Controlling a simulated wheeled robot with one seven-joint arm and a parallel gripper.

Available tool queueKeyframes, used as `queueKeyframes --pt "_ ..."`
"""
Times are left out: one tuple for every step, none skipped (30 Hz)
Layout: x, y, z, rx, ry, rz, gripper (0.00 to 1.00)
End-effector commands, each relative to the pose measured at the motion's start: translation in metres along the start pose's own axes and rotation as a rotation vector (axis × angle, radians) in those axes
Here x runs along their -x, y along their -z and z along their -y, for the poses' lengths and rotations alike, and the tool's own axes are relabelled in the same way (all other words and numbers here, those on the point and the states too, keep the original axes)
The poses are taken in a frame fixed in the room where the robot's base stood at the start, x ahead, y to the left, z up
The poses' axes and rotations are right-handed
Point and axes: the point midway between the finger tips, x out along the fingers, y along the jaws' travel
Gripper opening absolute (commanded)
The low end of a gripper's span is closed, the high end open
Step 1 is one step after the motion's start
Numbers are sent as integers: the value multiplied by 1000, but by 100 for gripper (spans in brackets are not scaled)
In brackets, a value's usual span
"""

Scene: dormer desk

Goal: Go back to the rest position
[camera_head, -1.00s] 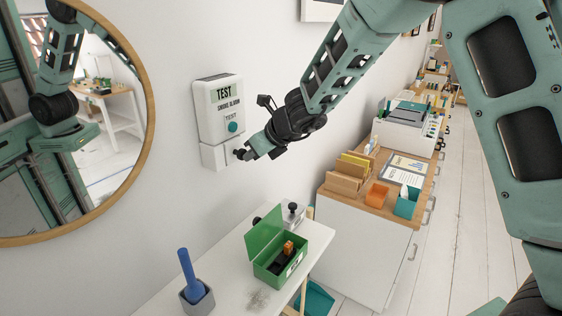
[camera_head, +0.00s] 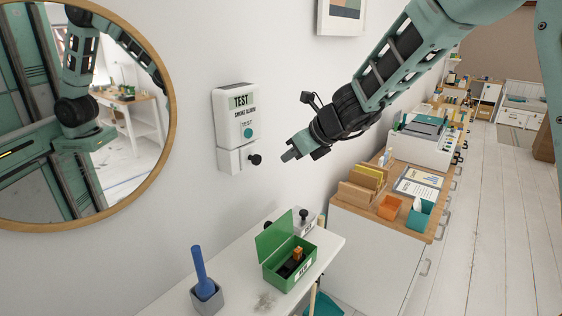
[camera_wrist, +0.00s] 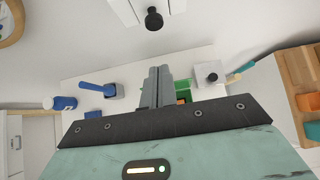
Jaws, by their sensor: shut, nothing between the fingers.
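My gripper (camera_head: 288,156) is shut and empty, held in the air to the right of the wall unit in the head view. Its closed fingers also show in the wrist view (camera_wrist: 158,86), over the white desk. The white smoke alarm test unit (camera_head: 235,112) is on the wall, with a teal button (camera_head: 248,132) and a black knob (camera_head: 255,159) at its lower right. The knob also shows at the top of the wrist view (camera_wrist: 153,18). My fingertips are apart from the knob, with a small gap in the picture.
Below, the white desk (camera_head: 240,278) bears an open green box (camera_head: 290,268) with dark and orange items, and a blue-handled tool in a grey holder (camera_head: 206,293). A round mirror (camera_head: 172,100) hangs left. A wood-topped cabinet (camera_head: 375,245) with organizers stands right. The white floor (camera_head: 490,220) is clear.

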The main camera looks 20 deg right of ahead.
Motion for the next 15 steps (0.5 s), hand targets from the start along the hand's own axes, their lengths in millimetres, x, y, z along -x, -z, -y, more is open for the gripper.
queueKeyframes --pt "10 -1 1 1 3 2 0" --pt "15 -1 1 1 2 2 0" --pt "21 0 0 0 1 1 0" --pt "25 -1 0 1 1 1 0" --pt "28 0 0 2 0 1 0" --pt "32 0 0 0 1 1 0" --pt "34 0 0 1 1 1 0" --pt "36 0 0 1 1 0 0" --pt "38 0 0 0 0 0 0" --pt "39 0 0 0 0 -1 0" --pt "40 1 0 -1 0 -1 0" --pt "40 1 0 -1 0 -2 0" --pt "41 1 0 -1 0 -2 0" --pt "41 1 0 -1 0 -2 0" --pt "40 2 -3 14 -6 -4 0"
